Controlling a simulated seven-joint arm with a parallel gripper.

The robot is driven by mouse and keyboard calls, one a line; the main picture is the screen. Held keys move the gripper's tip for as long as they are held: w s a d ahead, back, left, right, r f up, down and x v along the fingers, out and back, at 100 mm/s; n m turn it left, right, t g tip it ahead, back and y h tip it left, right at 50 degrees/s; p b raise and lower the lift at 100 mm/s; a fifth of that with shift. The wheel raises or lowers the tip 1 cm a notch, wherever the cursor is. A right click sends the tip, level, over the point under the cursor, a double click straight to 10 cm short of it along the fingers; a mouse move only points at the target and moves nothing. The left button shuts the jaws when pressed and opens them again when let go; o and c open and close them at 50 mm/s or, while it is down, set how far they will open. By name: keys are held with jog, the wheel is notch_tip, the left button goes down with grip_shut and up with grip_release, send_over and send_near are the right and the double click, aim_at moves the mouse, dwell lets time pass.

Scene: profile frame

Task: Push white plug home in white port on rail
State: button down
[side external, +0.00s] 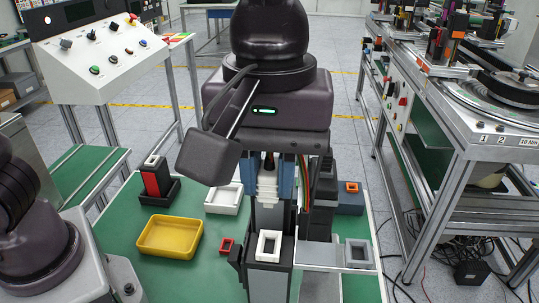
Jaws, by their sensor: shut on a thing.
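My gripper (268,197) is in the middle of the side external view, pointing down, with its blue fingers shut on the white plug (268,182). The plug shows as a stepped white piece between the fingers. The white port (259,246), a white rectangular frame with a dark opening, sits on top of the grey profile rail in the foreground. The plug appears above and behind the port in the picture. I see a gap between them, but the exact distance and alignment cannot be told from this one angle. The plug's lower end is hard to make out.
A grey port (359,242) sits to the right on a light ledge. A small red frame (227,246), yellow tray (143,248), white tray (216,208) and red block (152,182) in a black holder lie left on the green table. A box with an orange frame (352,187) stands right.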

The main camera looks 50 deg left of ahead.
send_over(269, 249)
jog(key=shift+f, duration=2.55)
jog(key=shift+f, duration=1.1)
jog(key=c, duration=0.9)
grip_release()
jog(key=shift+c, duration=0.2)
jog(key=shift+r, duration=0.1)
notch_tip(269, 249, up, 13)
jog(key=shift+f, duration=0.1)
